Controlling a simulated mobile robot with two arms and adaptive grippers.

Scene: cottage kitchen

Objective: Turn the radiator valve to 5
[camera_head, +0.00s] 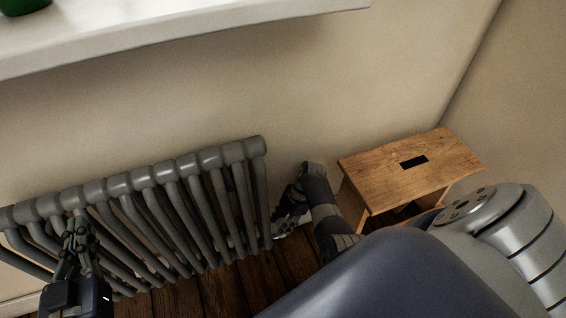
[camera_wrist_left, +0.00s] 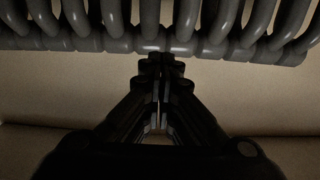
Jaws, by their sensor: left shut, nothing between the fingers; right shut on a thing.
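The grey column radiator (camera_head: 165,172) stands against the wall in the head view. My right gripper (camera_head: 283,218) is low beside its right end, shut on the radiator valve as far as I can tell. The fingers and wrist hide nearly all of the valve, so its dial and number cannot be read. A small pale patch shows just below the fingers. My left gripper (camera_head: 80,228) is shut and empty in front of the radiator's left part. In the left wrist view its closed fingertips (camera_wrist_left: 162,60) are by the radiator's tube ends (camera_wrist_left: 150,40).
A wooden step stool (camera_head: 385,170) stands right of my right wrist, close to it. A white window sill (camera_head: 180,22) with a green object (camera_head: 22,5) juts out above the radiator. Dark floorboards (camera_head: 235,290) show below. Bare wall lies between sill and radiator.

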